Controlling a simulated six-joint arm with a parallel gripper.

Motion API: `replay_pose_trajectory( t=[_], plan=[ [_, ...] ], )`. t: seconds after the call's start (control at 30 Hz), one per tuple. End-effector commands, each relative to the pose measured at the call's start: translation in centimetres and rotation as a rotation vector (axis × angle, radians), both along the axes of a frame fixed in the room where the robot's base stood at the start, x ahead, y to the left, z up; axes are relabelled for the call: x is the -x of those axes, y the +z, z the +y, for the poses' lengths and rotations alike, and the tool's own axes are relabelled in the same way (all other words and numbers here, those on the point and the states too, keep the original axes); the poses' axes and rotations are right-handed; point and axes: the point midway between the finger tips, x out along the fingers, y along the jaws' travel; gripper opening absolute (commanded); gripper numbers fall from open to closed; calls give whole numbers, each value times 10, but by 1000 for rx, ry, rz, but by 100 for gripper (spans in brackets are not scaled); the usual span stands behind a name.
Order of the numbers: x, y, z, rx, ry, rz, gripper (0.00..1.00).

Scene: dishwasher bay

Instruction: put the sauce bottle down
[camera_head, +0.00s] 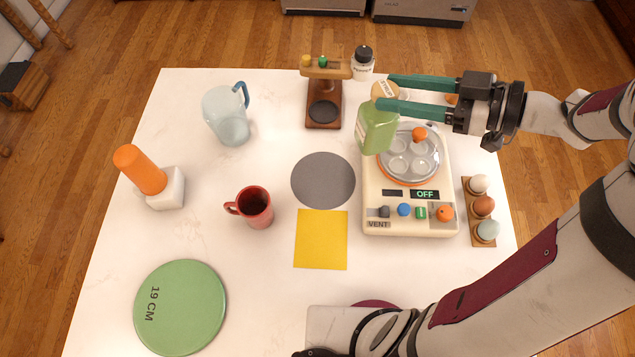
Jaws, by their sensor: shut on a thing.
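A grey round mat (323,180) and a yellow square mat (321,240) lie bare on the white table (255,318).
A wooden stand (324,92) and a dark-capped jar (362,64) stand behind the bottle. A blue jug (228,118), red mug (256,207), orange-topped item (140,170) and green disc (181,308) stand left. An egg rack (482,240) is right. My arm covers the front right.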

Motion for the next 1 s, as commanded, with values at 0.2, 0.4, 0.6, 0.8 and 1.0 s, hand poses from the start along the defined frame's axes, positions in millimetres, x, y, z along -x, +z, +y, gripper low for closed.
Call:
replay_pose_trajectory(
  t=[0.2, 0.4, 0.6, 0.8, 1.0],
  plan=[
    [25, -1, -10, -1, 16, 0, 0],
    [39, -2, -14, 0, 27, 0, 0],
    [43, -14, -15, -3, 32, 2, 0],
    [43, -29, -14, -2, 33, 1, 0],
    [43, -50, -14, -1, 32, 1, 0]
  ],
)
